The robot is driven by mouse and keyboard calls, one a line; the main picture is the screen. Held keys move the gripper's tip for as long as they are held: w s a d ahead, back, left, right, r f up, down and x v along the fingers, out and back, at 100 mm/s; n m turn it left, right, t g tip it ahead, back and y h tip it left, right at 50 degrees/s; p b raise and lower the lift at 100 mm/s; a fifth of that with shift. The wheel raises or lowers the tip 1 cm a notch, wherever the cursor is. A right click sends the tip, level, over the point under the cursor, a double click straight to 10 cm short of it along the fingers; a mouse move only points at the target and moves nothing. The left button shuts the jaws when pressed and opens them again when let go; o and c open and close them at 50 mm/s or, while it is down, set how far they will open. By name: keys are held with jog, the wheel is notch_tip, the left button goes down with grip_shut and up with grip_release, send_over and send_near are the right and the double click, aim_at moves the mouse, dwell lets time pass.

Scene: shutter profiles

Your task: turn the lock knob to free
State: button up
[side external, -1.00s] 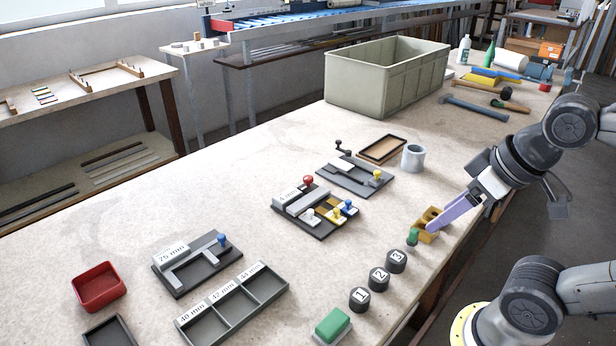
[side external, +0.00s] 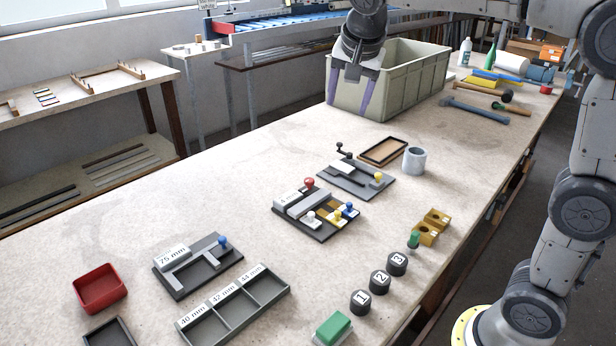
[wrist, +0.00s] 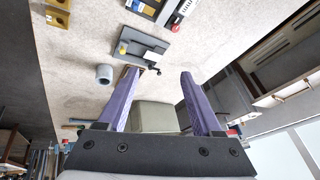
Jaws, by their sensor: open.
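Several knobs are in view, and none is marked as the lock knob. A dark plate (side external: 350,184) carries a yellow knob (side external: 377,177) and a black crank handle (side external: 343,149). The fixture in front of it (side external: 305,228) has a red knob (side external: 309,183), a white knob, a yellow knob and a blue knob (side external: 347,208). The 75 mm fixture (side external: 205,277) has another blue knob (side external: 222,241). My gripper (side external: 347,103) is open and empty, raised in front of the green-grey crate and apart from every knob. The wrist view shows its purple fingers (wrist: 158,80) spread, with the plate (wrist: 145,45) beyond.
The large crate (side external: 425,85) stands at the back. A grey cup (side external: 414,160) and brown tray (side external: 383,150) lie near the plate. Yellow blocks (side external: 431,226), numbered black buttons (side external: 380,280) and a green button (side external: 333,327) line the right edge. The table's middle left is clear.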

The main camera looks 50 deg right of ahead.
jog(key=w+f+g, duration=0.1)
jog(key=w+f, duration=0.6)
jog(key=w, duration=0.3)
jog(key=g, duration=0.1)
send_near(309, 180)
jog(key=shift+g+h, duration=0.3)
jog(key=x, duration=0.8)
jog(key=shift+w+a+f, duration=0.1)
jog(key=shift+w+a, duration=0.1)
jog(key=shift+a, duration=0.05)
grip_shut()
